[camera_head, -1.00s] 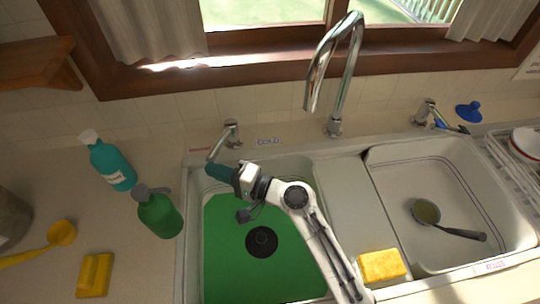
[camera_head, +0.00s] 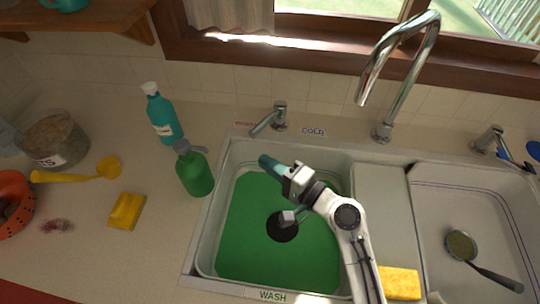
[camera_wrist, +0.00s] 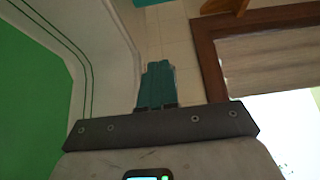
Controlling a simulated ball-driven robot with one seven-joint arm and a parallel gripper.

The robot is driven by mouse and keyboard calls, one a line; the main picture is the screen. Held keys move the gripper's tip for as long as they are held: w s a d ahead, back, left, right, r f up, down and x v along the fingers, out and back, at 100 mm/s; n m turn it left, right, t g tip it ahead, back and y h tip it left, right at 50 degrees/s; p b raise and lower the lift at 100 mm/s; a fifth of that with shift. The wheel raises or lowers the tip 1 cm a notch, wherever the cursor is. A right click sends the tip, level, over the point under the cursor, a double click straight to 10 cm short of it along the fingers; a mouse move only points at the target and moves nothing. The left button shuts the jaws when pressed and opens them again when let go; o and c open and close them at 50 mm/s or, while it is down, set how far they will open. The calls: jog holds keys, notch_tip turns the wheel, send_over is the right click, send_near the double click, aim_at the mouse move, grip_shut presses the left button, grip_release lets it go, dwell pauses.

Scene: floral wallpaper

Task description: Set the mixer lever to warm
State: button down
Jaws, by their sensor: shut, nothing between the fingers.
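The mixer lever (camera_head: 266,123) is a chrome handle on a short post behind the left basin. It points left and toward the basin, its end near a small reddish label (camera_head: 246,124) too small to read. A COLD label (camera_head: 312,132) lies to the right of the post. My gripper (camera_head: 265,160) has teal fingers and is shut and empty over the back left of the basin. Its tips are a little in front of the lever end and appear apart from it. The shut fingers (camera_wrist: 156,85) also show in the wrist view; the lever does not.
A tall chrome spout (camera_head: 402,85) rises right of the lever. A second tap (camera_head: 488,138) stands behind the right basin. A green bottle (camera_head: 195,175) and teal bottle (camera_head: 164,118) stand left.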

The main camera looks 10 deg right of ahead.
jog(key=s+b, duration=0.1)
jog(key=s, duration=0.6)
jog(key=shift+d, duration=0.1)
dwell(0.5)
